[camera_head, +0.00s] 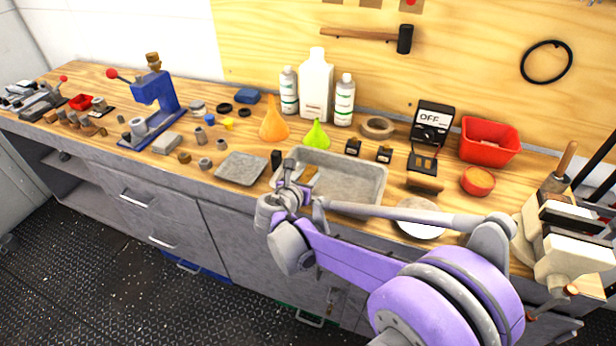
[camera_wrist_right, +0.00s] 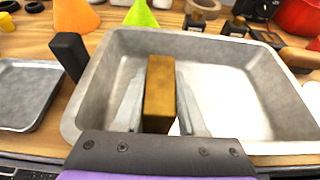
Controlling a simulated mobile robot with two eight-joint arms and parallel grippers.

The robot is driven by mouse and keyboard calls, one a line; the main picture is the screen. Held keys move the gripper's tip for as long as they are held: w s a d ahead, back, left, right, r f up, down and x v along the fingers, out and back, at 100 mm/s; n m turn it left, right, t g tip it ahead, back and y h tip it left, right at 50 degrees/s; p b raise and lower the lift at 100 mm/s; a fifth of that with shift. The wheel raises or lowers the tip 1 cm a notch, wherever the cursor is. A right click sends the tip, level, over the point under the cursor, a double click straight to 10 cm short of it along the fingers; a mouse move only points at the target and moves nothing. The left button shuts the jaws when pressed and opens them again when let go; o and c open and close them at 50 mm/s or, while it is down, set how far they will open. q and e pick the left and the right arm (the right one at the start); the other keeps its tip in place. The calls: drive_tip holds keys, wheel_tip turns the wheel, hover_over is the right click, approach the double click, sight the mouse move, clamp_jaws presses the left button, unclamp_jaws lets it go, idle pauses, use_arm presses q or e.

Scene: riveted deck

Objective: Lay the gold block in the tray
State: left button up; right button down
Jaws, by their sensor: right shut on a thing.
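The gold block (camera_wrist_right: 159,88) is held between the two fingers of my right gripper (camera_wrist_right: 160,105) in the right wrist view. In the head view the block (camera_head: 311,175) shows just beyond my right gripper (camera_head: 296,186). The grey metal tray (camera_wrist_right: 255,131) lies under and beyond the block; its rim also shows in the head view (camera_head: 378,184). The block appears over the tray's left part; I cannot tell whether it touches the tray floor. My left gripper is not in view.
A smaller flat grey tray (camera_head: 242,168) lies left of the tray, with a black block (camera_wrist_right: 70,56) between them. Funnels, bottles (camera_head: 316,88) and a tape roll (camera_head: 378,127) stand behind. A white round dish (camera_head: 420,229) and red bin (camera_head: 489,140) are to the right.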

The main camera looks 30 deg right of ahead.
drive_tip(key=shift+c, duration=2.4)
unclamp_jaws()
drive_tip(key=shift+f, duration=0.1)
drive_tip(key=shift+a+r, duration=0.1)
drive_tip(key=shift+r, duration=0.1)
drive_tip(key=p+v, duration=0.1)
drive_tip(key=v, duration=1.1)
drive_tip(key=s+d+f+m+g+y, duration=0.2)
drive_tip(key=s+f+m+g+y, duration=0.3)
drive_tip(key=s+m, duration=0.6)
drive_tip(key=s+a+f+m+t+y, duration=0.1)
drive_tip(key=s+a+f+m+y, duration=0.4)
drive_tip(key=s+m, duration=0.5)
drive_tip(key=a+f+m, duration=0.1)
drive_tip(key=m, duration=0.4)
drive_tip(key=shift+s, duration=0.4)
drive_tip(key=shift+f, duration=0.1)
